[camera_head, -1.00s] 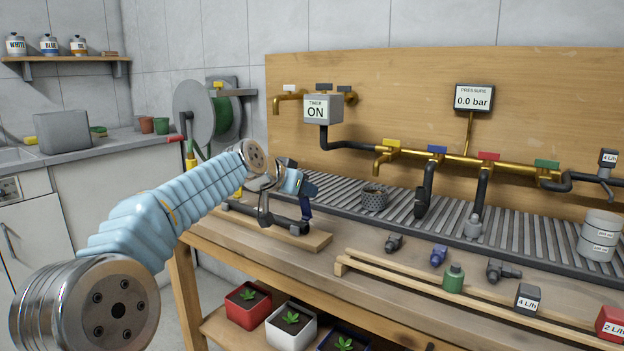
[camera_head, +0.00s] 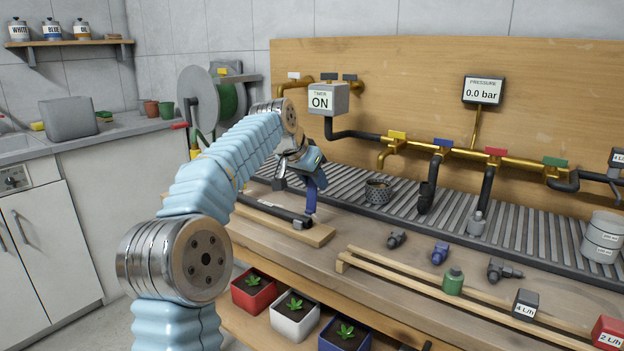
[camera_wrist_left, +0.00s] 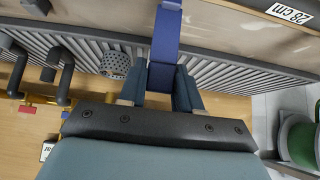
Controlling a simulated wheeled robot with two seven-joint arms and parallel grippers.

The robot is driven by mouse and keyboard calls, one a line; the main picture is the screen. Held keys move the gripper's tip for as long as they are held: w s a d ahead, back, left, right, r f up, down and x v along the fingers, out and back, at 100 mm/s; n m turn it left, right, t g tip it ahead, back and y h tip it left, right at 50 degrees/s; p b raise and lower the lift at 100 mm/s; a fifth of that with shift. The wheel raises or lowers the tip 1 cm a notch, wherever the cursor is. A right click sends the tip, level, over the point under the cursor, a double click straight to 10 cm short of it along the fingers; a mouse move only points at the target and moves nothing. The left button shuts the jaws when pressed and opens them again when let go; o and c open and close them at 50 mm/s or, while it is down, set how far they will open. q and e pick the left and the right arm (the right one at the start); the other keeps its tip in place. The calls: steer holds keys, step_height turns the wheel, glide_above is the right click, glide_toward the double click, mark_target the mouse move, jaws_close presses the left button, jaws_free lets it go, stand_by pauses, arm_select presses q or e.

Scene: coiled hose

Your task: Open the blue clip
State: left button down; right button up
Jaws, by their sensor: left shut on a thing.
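The blue clip (camera_head: 311,198) is a narrow dark-blue strip below my left gripper (camera_head: 300,175), beside the end of a dark tube (camera_head: 285,213). In the left wrist view the blue clip (camera_wrist_left: 165,38) runs from the top edge down between the two fingers of my left gripper (camera_wrist_left: 160,90). The fingers are shut on it. I cannot tell whether its lower end touches the tube, nor whether it is open. My right gripper is not identifiable in these views.
A perforated cup (camera_head: 378,192) stands on the ribbed tray right of the clip. Potted plants (camera_head: 295,314) stand below the bench.

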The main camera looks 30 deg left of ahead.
arm_select(q)
steer(key=shift+d+f, duration=0.1)
steer(key=shift+f, duration=0.25)
steer(key=c, duration=0.8)
jaws_free()
steer(key=shift+r, duration=0.1)
steer(key=shift+c, duration=0.2)
steer(key=shift+r, duration=0.15)
steer(key=shift+s+r, duration=0.2)
steer(key=shift+r, duration=0.1)
steer(key=v, duration=1.3)
